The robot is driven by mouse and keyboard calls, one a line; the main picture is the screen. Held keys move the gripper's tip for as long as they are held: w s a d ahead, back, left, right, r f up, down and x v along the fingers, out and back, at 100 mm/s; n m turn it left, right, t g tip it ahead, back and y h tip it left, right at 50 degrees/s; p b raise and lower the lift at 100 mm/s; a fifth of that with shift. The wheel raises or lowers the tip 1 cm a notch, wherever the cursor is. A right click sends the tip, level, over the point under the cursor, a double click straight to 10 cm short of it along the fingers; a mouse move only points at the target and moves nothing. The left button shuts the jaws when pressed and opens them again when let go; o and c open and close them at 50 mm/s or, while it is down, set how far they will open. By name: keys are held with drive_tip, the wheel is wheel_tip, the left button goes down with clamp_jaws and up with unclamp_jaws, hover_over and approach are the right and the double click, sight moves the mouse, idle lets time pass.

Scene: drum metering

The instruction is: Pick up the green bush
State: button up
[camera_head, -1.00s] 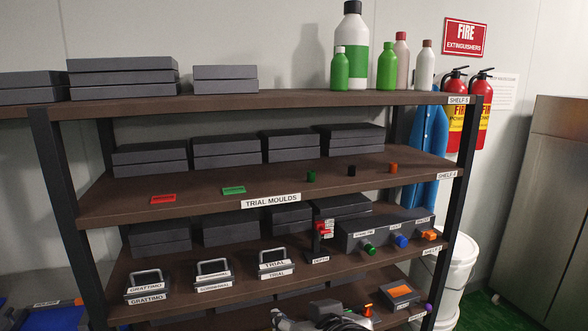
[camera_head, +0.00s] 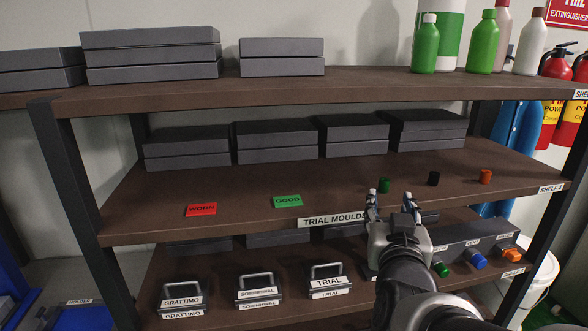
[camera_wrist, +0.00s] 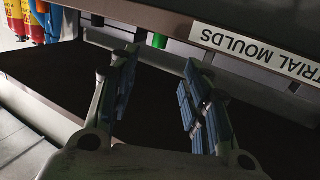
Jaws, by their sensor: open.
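The green bush (camera_head: 384,185) is a small upright green cylinder on the shelf marked "TRIAL MOULDS", left of a black and an orange one. My gripper (camera_head: 392,205) is open and empty, in front of the shelf edge. In the wrist view, which is upside down, the open gripper (camera_wrist: 160,95) shows both blue-padded fingers. A small green piece (camera_wrist: 160,41) shows beyond the fingers near the shelf edge; it looks like the bush, but I cannot be sure.
The black bush (camera_head: 433,178) and orange bush (camera_head: 485,177) stand to the right. A red "WORN" plate (camera_head: 201,209) and green "GOOD" plate (camera_head: 287,201) lie left. Grey boxes (camera_head: 350,135) line the back. The shelf above (camera_head: 300,88) overhangs. A green knob (camera_head: 440,269) is below.

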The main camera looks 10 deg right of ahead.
sight(385, 182)
drive_tip(key=p+x, duration=0.5)
drive_tip(key=x, duration=0.1)
drive_tip(key=shift+w+d, duration=0.1)
drive_tip(key=shift+w, duration=0.15)
drive_tip(key=shift+x, duration=3.1)
drive_tip(key=shift+r, duration=0.15)
clamp_jaws()
